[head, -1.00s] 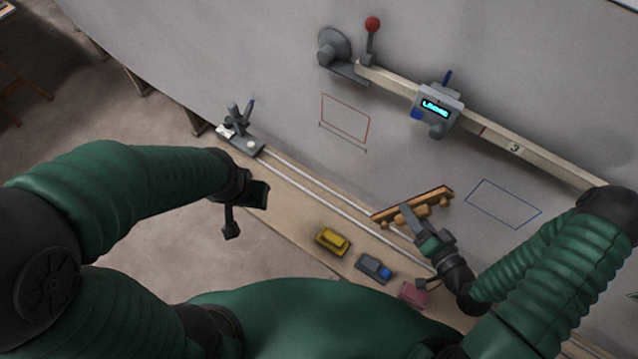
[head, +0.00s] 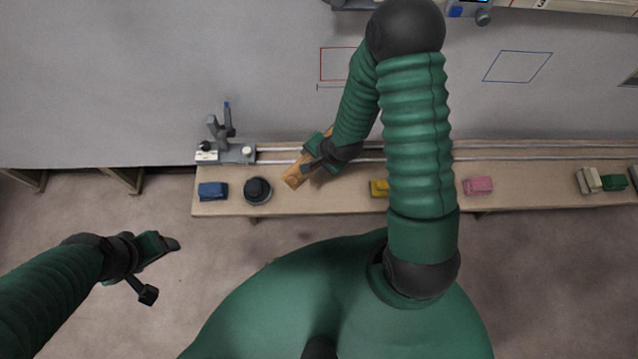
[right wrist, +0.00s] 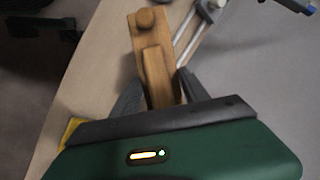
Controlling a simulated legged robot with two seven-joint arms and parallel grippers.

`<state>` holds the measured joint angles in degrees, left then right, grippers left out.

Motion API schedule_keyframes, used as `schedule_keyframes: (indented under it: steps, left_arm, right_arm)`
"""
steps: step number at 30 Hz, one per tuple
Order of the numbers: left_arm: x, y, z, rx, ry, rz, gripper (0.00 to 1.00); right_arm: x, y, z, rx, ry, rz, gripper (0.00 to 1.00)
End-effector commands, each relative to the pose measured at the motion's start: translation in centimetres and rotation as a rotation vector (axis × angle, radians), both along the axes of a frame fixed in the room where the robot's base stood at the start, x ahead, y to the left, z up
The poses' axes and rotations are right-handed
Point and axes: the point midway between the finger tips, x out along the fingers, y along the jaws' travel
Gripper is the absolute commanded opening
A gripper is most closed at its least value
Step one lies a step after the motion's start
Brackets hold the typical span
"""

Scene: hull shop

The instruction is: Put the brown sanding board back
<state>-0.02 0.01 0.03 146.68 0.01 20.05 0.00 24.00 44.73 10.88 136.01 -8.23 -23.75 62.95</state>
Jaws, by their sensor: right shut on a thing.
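The brown sanding board (head: 295,177) is a long wooden piece with a round knob. In the head view its end shows over the left part of the wooden shelf (head: 340,195), to the right of a round dark object. My right gripper (head: 310,165) is shut on it; the gripper and arm hide the rest. In the right wrist view the board (right wrist: 150,50) points away between the fingers of the gripper (right wrist: 156,95), knob at the far end. I cannot tell whether it touches the shelf. My left gripper (head: 160,246) hangs over the floor at left; its jaw opening is unclear.
On the shelf are a blue block (head: 212,191), the round dark object (head: 258,190), a partly hidden yellow block (head: 378,188), a pink block (head: 479,186) and several more at right. A grey clamp fixture (head: 226,150) and rails (head: 480,155) run along the back.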

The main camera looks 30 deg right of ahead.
Motion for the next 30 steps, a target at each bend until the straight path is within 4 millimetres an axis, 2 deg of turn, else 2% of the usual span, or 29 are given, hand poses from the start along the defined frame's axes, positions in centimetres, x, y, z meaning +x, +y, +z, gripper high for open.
schedule_keyframes:
  steps: [1,12,18,22,30]
  left_arm:
    - [0.0,0.0,-0.7,0.0,0.0,0.0,0.71]
    - [0.0,0.0,-3.5,0.0,0.0,0.001,0.71]
    - [0.0,0.0,-5.1,0.0,0.0,0.001,0.71]
    - [0.0,0.0,-5.7,0.0,0.0,0.001,0.71]
    - [0.0,0.0,-7.9,0.0,0.0,0.001,0.71]
  right_arm:
    - [0.1,0.0,-0.5,0.022,0.035,-0.047,0.17]
    - [-1.8,-0.4,-2.3,0.283,0.29,-0.454,0.17]
    - [-3.3,-0.4,-2.6,0.449,0.364,-0.661,0.17]
    - [-4.1,0.0,-2.6,0.511,0.384,-0.732,0.17]
    - [-4.1,0.2,-7.9,0.516,0.387,-0.741,0.17]
